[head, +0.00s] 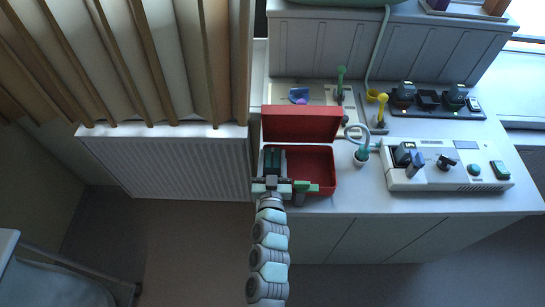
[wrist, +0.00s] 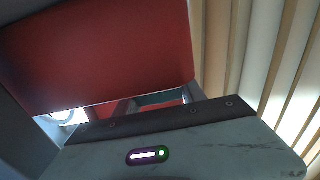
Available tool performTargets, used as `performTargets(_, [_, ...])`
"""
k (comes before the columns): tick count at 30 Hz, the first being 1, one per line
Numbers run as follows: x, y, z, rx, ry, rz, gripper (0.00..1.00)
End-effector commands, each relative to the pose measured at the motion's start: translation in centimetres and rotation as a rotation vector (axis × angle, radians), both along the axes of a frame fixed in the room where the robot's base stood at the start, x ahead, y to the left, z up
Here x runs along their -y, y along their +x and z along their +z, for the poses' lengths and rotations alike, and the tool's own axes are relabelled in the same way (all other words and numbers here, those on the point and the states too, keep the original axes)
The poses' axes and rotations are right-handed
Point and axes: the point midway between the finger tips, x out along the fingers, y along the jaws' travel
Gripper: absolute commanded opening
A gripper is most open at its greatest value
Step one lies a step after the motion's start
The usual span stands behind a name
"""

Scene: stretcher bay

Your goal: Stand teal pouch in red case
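The red case (head: 319,163) stands open on the white counter, its lid (head: 300,124) raised at the back. My gripper (head: 273,170) reaches over the case's front edge into its left part. A dark teal shape (head: 274,160), likely the teal pouch, is at the gripper's fingers inside the case. Whether it is gripped or only beside the fingers, I cannot tell. In the wrist view the red lid (wrist: 100,50) fills the upper left. A thin teal strip (wrist: 160,102) shows beyond my gripper's dark edge. The fingertips are hidden there.
A radiator (head: 165,165) is on the left. The case's right half looks empty.

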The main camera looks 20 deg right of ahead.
Motion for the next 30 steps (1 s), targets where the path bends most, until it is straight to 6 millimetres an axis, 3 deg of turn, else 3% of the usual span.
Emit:
performTargets(8, [0.0, 0.0, 0.1, 0.001, 0.000, 0.000, 0.69])
performTargets(16, [0.0, 0.0, 0.3, 0.001, 0.000, -0.001, 0.69])
performTargets(20, [0.1, 0.0, 1.9, 0.004, 0.000, -0.002, 0.69])
performTargets(23, [-0.7, -1.4, 1.0, -0.002, 0.001, 0.000, 0.69])
performTargets(30, [-2.6, -5.5, 1.1, -0.002, 0.001, 0.002, 0.69])
